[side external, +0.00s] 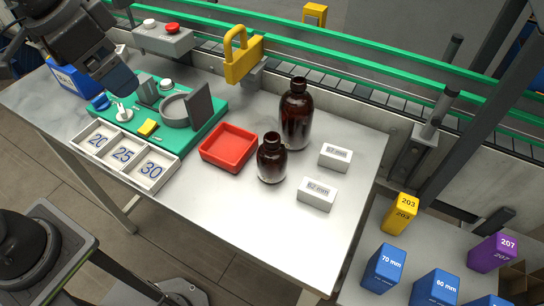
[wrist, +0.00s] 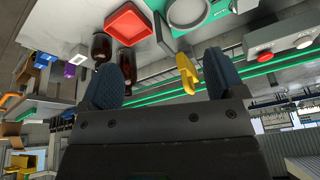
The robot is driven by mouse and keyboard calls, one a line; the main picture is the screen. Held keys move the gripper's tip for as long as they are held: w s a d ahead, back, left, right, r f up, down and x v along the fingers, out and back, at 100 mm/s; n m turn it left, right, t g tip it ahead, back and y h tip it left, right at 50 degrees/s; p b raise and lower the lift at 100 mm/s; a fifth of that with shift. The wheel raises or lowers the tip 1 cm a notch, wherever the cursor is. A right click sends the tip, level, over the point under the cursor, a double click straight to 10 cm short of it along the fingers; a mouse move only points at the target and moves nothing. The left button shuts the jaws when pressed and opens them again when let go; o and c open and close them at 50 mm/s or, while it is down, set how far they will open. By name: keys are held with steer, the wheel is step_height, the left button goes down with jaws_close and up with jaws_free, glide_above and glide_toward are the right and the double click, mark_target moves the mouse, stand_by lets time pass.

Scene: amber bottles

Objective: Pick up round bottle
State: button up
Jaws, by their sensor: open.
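Two amber bottles with dark necks stand upright on the white table. The taller bottle (side external: 296,120) is at the back, and the shorter bottle (side external: 271,162) is in front of it and to its left. Both look round, so I cannot tell which one the task names. They also show in the wrist view, the shorter (wrist: 101,47) beside the taller (wrist: 126,64). My gripper (wrist: 163,78) is open and empty, its two blue fingers apart. In the side view it hangs at the upper left near the green board, well away from both bottles.
A red tray (side external: 229,147) sits left of the bottles. White blocks (side external: 335,156) (side external: 317,194) lie to their right. The green board (side external: 203,128) with fixtures, a yellow clamp-shaped piece (side external: 243,57) and a numbered box (side external: 122,156) are further left. The table's front is clear.

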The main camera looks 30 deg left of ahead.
steer(key=w+d+m+g, duration=0.2)
steer(key=w+d+m, duration=0.35)
steer(key=d, duration=0.45)
steer(key=m+g, duration=0.2)
steer(key=m, duration=0.2)
glide_above(273, 151)
steer(key=f, duration=0.2)
steer(key=shift+w+a+f+n+y, duration=0.25)
steer(key=shift+w+a+f+y, duration=0.15)
step_height(273, 151, down, 8)
steer(key=shift+w+f, duration=0.2)
steer(key=shift+f, duration=2.4)
steer(key=shift+d, duration=0.1)
steer(key=c, duration=1.1)
